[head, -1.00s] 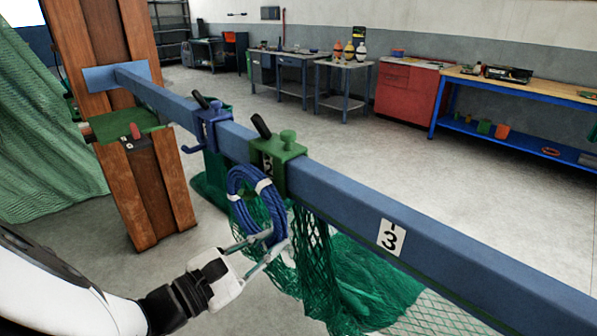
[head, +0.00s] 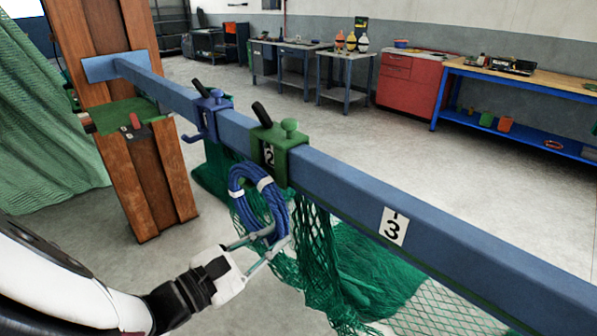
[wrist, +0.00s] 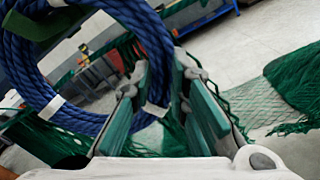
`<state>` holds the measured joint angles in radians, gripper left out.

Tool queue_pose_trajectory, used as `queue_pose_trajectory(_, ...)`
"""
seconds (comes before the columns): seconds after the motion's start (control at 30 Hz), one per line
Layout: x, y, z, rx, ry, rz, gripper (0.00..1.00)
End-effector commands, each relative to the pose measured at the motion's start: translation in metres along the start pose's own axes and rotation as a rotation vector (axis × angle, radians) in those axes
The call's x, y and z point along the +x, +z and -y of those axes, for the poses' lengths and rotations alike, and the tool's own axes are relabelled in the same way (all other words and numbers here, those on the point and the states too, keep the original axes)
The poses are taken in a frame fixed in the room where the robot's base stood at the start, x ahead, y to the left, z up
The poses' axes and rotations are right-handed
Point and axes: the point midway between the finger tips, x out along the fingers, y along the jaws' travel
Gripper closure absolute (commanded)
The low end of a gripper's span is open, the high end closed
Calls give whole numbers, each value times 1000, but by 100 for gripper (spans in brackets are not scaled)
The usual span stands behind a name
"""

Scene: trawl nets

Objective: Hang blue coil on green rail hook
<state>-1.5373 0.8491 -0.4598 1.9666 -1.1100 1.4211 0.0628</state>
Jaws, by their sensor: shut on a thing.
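The blue coil (head: 240,178), a rope ring with white tape bands, is upright just in front of and below the green bracket (head: 291,160) marked 2 on the blue rail. My gripper (head: 280,240) is shut on the coil's lower right side. In the wrist view the coil (wrist: 165,50) fills the upper left, and its taped strand runs down between my fingers (wrist: 165,85). A green piece (wrist: 35,25), perhaps the bracket's hook, shows at the coil's upper left. The coil hides the hook in the head view, so I cannot tell whether the ring is around it.
A blue bracket with a hook (head: 207,118) is farther along the rail (head: 345,190), left of the green one. Green netting (head: 350,270) hangs under the rail and spreads on the floor. A wooden post (head: 150,185) stands at left. Workbenches (head: 530,85) are far back.

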Motion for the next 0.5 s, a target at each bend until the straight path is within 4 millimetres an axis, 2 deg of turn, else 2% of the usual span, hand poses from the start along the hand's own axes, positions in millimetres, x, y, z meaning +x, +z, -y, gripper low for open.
queue_pose_trajectory(0.03,0,0,0,1,0,1,100)
queue_pose_trajectory(0.07,0,0,0,1,0,1,80)
queue_pose_trajectory(0.13,0,0,0,1,0,1,64)
queue_pose_trajectory(0.17,0,0,0,1,0,1,61)
queue_pose_trajectory(0.5,-3,0,0,0,1,-1,61)
